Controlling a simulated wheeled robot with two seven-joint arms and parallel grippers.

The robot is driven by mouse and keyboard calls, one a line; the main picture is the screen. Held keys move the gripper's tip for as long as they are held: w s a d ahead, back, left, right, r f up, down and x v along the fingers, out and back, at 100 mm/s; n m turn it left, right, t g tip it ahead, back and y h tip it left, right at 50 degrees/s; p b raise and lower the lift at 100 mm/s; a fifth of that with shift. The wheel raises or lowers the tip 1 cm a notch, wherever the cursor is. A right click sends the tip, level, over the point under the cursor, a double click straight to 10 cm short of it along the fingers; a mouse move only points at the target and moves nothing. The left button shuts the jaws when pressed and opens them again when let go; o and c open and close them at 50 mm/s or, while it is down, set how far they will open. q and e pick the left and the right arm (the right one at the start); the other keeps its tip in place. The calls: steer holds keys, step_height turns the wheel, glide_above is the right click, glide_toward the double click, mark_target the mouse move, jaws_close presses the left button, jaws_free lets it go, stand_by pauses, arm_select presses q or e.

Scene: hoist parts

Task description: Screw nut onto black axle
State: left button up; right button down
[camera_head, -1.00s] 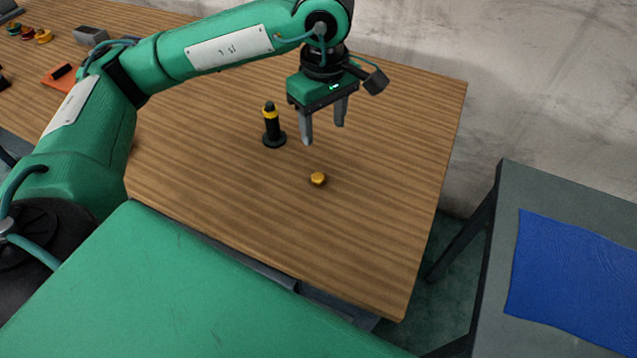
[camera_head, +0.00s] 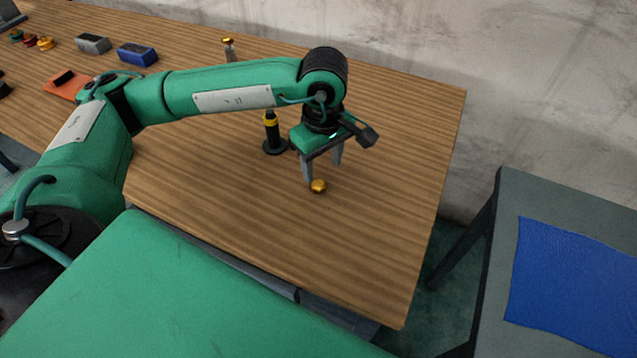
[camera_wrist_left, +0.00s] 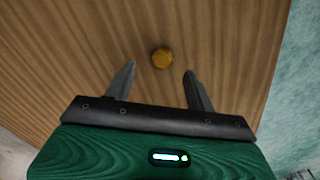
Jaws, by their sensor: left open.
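A small golden nut (camera_head: 318,186) lies on the wooden table, and it also shows in the left wrist view (camera_wrist_left: 162,58). The black axle (camera_head: 271,133) stands upright on its round base behind and left of the nut, with a yellow band near its top. My left gripper (camera_head: 322,172) points down just above and behind the nut, open and empty. In the left wrist view the nut lies a little beyond the fingertips (camera_wrist_left: 160,70), roughly centred between them. The axle is not seen in the left wrist view. My right gripper is in neither view.
At the back left of the wooden table (camera_head: 230,220) are a blue block (camera_head: 138,54), a grey block (camera_head: 93,43), an orange piece (camera_head: 66,86) and a brass-topped part (camera_head: 229,48). A grey table (camera_head: 510,200) with a blue cloth (camera_head: 575,280) stands right, beyond a gap.

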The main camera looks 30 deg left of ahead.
mark_target(318, 183)
arm_select(q)
steer(key=shift+f, duration=0.2)
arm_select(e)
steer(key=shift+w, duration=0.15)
arm_select(q)
steer(key=shift+f, duration=0.1)
steer(key=f, duration=0.2)
steer(key=a+f+p, duration=0.1)
steer(key=f, duration=0.1)
steer(key=shift+s+f, duration=0.15)
steer(key=shift+f, duration=0.35)
steer(key=shift+d, duration=0.1)
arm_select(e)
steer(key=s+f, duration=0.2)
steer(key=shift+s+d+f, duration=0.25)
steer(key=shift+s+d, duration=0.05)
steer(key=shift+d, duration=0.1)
arm_select(q)
steer(key=c, duration=1)
steer(key=shift+c, duration=0.2)
steer(key=shift+r, duration=0.15)
